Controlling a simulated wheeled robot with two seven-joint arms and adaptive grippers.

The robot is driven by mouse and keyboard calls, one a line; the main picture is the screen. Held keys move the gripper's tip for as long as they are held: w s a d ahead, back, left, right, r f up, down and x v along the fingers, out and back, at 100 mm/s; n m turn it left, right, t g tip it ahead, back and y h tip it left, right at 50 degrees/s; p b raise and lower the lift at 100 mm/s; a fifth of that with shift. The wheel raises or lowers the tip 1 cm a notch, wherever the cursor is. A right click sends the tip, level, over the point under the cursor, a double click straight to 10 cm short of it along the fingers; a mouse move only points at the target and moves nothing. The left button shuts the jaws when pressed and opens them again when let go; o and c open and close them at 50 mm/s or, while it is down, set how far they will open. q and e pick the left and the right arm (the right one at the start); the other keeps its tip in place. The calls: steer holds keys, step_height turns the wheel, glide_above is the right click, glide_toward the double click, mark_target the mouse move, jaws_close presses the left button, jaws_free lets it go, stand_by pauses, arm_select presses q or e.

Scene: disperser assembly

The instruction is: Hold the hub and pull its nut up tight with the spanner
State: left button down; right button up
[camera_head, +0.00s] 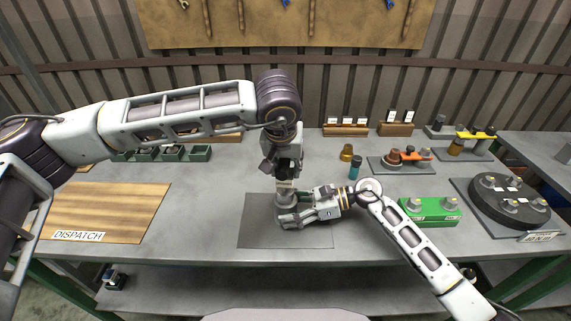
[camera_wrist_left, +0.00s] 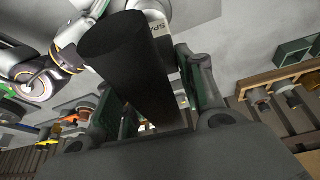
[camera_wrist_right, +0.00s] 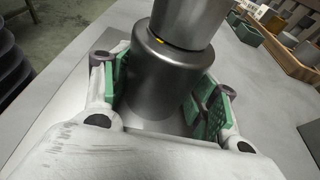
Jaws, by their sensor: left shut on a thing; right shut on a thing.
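The grey metal hub (camera_wrist_right: 165,80) stands between the green finger pads of my right gripper (camera_wrist_right: 165,100) in the right wrist view. In the head view the right gripper (camera_head: 293,215) is shut around the hub (camera_head: 287,200) over the dark mat (camera_head: 258,228). My left gripper (camera_head: 286,180) points down directly above, shut on the spanner. The nut is hidden.
At right are a green block with knobs (camera_head: 430,211) and a dark round disc (camera_head: 486,184) with several hubs. A teal-and-dark cylinder (camera_head: 355,168) and a brass cup (camera_head: 346,152) stand behind my right arm. The wooden DISPATCH board (camera_head: 110,205) at left is empty.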

arm_select(q)
steer(key=shift+r, duration=0.3)
steer(key=shift+r, duration=2.3)
arm_select(e)
steer(key=o, duration=1.5)
steer(key=shift+c, duration=0.2)
steer(key=shift+d, duration=0.15)
steer(key=shift+v, duration=5.9)
arm_select(q)
steer(key=shift+r, duration=0.15)
arm_select(e)
steer(key=shift+r, duration=0.25)
